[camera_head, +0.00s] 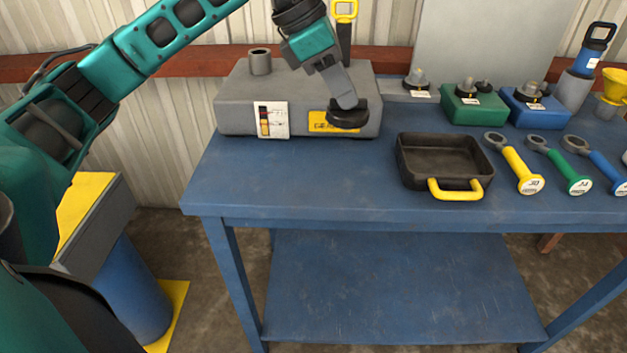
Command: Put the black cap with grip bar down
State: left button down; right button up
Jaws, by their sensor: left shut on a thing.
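The black cap with grip bar (347,118) is a dark round disc in front of the grey box (240,105) on the blue table. My left gripper (346,103) comes down from the top and is shut on the cap. The cap overlaps the box's front face and part of its yellow label (318,122). I cannot tell whether the cap touches the box or hangs in front of it. Its grip bar is hidden between the fingers. My right gripper is not in view.
A black tray with a yellow handle (403,160) stands right of the cap. Ring-ended tools with yellow (516,165), green (566,167) and blue (603,168) handles lie further right. Green (460,108) and blue (522,110) blocks stand behind. The blue tabletop (300,180) is clear at front left.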

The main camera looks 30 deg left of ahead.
pick_arm(q)
jog(key=a+r+n+t+y+b, duration=0.2)
jog(key=a+r+n+y, duration=0.35)
jog(key=n, duration=0.55)
jog(key=shift+n, duration=0.9)
notch_tip(320, 180, down, 19)
jog(key=b, duration=0.4)
jog(key=shift+b, duration=0.4)
jog(key=shift+f, duration=0.15)
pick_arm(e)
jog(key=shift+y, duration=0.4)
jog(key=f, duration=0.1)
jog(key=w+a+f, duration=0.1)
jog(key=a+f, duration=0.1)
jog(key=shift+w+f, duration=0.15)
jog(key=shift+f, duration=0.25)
pick_arm(q)
jog(key=c, duration=1.2)
grip_release()
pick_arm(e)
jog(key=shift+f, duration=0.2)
pick_arm(q)
jog(key=shift+o, duration=0.2)
